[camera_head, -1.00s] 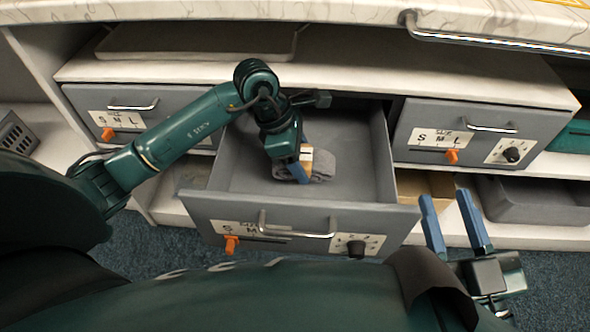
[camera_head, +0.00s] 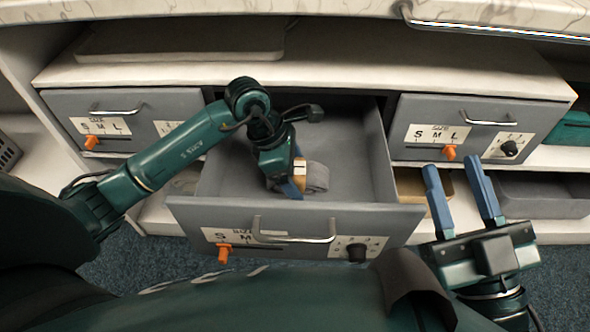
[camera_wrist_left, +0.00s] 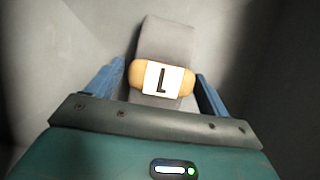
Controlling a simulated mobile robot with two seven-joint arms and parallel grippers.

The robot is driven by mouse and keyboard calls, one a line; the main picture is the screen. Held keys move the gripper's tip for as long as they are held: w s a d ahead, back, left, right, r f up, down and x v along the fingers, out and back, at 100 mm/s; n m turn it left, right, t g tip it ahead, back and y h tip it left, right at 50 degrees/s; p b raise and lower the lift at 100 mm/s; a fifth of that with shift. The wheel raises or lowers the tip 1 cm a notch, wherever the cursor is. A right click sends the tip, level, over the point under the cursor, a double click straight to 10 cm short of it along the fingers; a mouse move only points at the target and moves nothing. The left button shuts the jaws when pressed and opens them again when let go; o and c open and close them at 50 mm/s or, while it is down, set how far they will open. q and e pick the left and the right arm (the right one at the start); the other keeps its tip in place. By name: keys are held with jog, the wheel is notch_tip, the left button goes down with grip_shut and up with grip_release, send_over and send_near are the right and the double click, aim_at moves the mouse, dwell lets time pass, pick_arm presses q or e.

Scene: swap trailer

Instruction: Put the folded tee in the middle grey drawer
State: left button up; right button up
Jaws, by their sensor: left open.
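The folded tee (camera_head: 318,177) is a small grey bundle lying in the open middle grey drawer (camera_head: 300,215). In the left wrist view the tee (camera_wrist_left: 165,40) has a tan band (camera_wrist_left: 178,82) around it with a white label reading "L". My left gripper (camera_head: 299,180) reaches down into the drawer at the tee. In the left wrist view its blue fingers stand apart on both sides of the banded tee, with small gaps visible. My right gripper (camera_head: 458,185) is open and empty, right of the drawer and outside it. The left gripper partly hides the tee in the head view.
Closed grey drawers stand left (camera_head: 120,120) and right (camera_head: 470,130) of the middle one, each with a size label and orange slider. A grey bin (camera_head: 540,195) sits on the lower right shelf. A pale countertop (camera_head: 350,70) runs above the drawers.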

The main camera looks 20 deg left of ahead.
pick_arm(q)
jog(key=shift+r, duration=0.35)
jog(key=p+v, duration=0.3)
jog(key=v, duration=0.3)
jog(key=shift+a+r, duration=0.2)
jog(key=shift+r, duration=0.1)
jog(key=shift+p+v, duration=0.6)
jog(key=shift+v, duration=1.85)
pick_arm(e)
jog(key=shift+s+f+m+g+h, duration=0.25)
jog(key=shift+f+m+g+h, duration=0.2)
jog(key=shift+f+h, duration=0.25)
jog(key=shift+s+f+m+g+h, duration=0.25)
jog(key=shift+f+m+g+h, duration=0.15)
jog(key=shift+f+h, duration=0.3)
pick_arm(q)
jog(key=shift+s, duration=0.1)
